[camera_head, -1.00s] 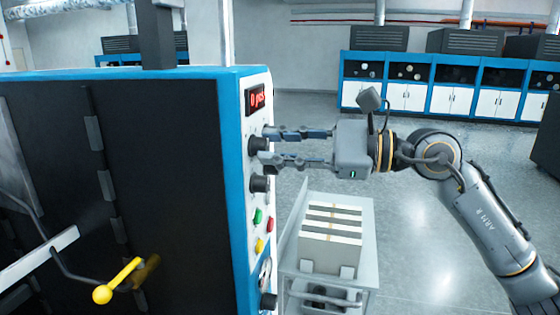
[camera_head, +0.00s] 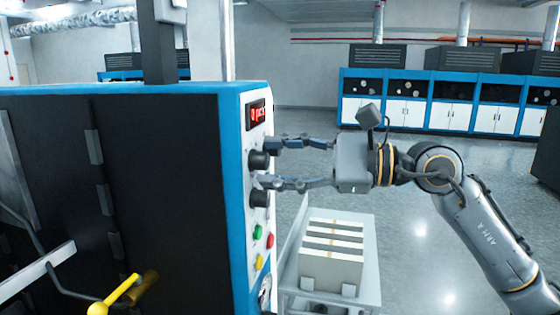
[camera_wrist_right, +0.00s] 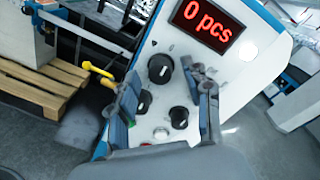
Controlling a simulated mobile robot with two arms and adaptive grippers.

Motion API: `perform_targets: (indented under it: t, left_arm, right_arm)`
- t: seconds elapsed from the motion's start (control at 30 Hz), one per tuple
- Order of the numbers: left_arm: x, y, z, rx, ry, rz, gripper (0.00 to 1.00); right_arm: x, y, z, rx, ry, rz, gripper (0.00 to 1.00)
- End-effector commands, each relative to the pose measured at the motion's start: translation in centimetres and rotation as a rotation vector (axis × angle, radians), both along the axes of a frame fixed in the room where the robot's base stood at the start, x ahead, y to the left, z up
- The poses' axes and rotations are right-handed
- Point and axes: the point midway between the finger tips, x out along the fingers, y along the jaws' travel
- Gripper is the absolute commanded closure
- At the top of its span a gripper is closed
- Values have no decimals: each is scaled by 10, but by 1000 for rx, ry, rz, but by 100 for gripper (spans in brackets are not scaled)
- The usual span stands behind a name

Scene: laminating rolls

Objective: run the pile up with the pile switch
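The machine's control panel (camera_head: 260,225) is white with a blue frame and carries a red display (camera_head: 257,113); in the wrist view the display (camera_wrist_right: 207,20) reads "0 pcs". Below it are black knobs: an upper one (camera_head: 258,160) and a lower one (camera_head: 258,198). The wrist view shows a large knob (camera_wrist_right: 160,68) and two smaller ones (camera_wrist_right: 179,117). I cannot tell which is the pile switch. My right gripper (camera_head: 270,163) is open and empty, its fingers above and below the upper knob's level, just right of the panel. My left gripper is out of view.
Green, red and yellow buttons (camera_head: 259,262) sit lower on the panel. A grey cart (camera_head: 370,270) with a box of white strips stands below my right arm. A yellow-ended lever (camera_head: 115,295) is at the lower left. A wooden pallet (camera_wrist_right: 45,95) shows in the wrist view.

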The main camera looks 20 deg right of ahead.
Motion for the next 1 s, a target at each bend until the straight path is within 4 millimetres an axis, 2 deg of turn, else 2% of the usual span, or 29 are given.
perform_targets:
  t: [0.23, 0.7, 1.0]
  left_arm:
    - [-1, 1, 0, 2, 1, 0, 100]
    - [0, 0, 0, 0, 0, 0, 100]
    - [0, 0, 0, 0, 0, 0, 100]
  right_arm:
    - [-4, -9, 0, 0, 1, -4, 51]
    - [-46, -77, 2, -2, 4, -4, 51]
    - [-61, -99, 4, 0, 2, 0, 51]
